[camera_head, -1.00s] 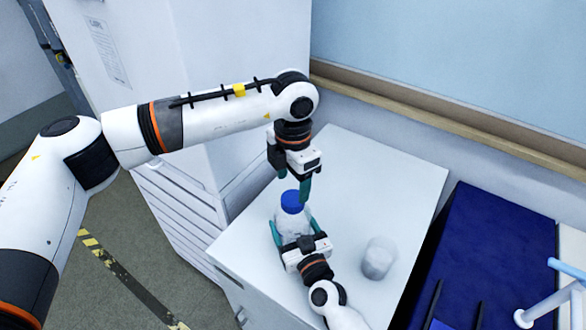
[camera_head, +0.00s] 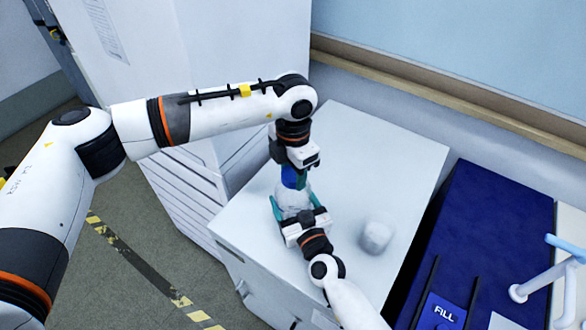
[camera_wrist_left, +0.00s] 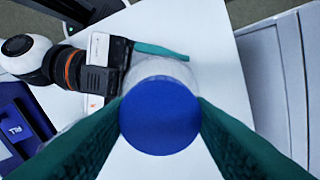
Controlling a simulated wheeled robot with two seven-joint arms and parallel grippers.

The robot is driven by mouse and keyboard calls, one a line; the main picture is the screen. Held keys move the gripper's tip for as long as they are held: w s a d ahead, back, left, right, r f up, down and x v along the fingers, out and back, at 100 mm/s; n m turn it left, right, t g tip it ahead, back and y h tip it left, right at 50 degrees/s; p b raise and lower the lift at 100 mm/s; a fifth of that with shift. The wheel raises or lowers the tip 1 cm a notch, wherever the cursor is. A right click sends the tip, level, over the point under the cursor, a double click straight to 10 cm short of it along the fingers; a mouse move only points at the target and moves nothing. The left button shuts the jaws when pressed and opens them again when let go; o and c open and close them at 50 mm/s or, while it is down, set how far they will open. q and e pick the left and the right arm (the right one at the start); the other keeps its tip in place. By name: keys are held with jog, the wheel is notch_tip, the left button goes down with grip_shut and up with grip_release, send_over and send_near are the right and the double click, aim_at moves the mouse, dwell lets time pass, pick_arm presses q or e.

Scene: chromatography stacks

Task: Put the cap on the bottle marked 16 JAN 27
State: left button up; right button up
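A clear bottle (camera_head: 293,200) stands upright on the white cabinet top, with a blue cap (camera_head: 290,177) on its mouth. Whether the cap is screwed down cannot be seen. My left gripper (camera_head: 293,180) points straight down, its teal fingers at both sides of the cap. In the left wrist view, the round blue cap (camera_wrist_left: 160,115) fills the gap between the fingers, which touch its edges. My right gripper (camera_head: 297,210) is shut around the bottle's body from the front. No date marking is readable; the bottle is partly hidden by the grippers.
A whitish, cloudy container (camera_head: 376,236) stands right of the bottle on the white cabinet top (camera_head: 375,160). A dark blue mat (camera_head: 490,230) with a FILL label lies farther right. A tall white cabinet stands behind my left arm. The cabinet top's back is clear.

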pick_arm(q)
jog(key=o, duration=1.2)
jog(key=shift+c, duration=0.2)
jog(key=shift+r, duration=0.1)
pick_arm(e)
jog(key=o, duration=1.9)
pick_arm(q)
notch_tip(320, 180, up, 12)
pick_arm(e)
jog(key=shift+s, duration=0.1)
jog(key=b+v, duration=0.1)
jog(key=v, duration=0.9)
jog(key=shift+s+d+f, duration=0.15)
jog(key=shift+s, duration=0.05)
pick_arm(q)
jog(key=shift+f, duration=0.85)
pick_arm(e)
jog(key=shift+s+d, duration=0.25)
jog(key=shift+s, duration=0.35)
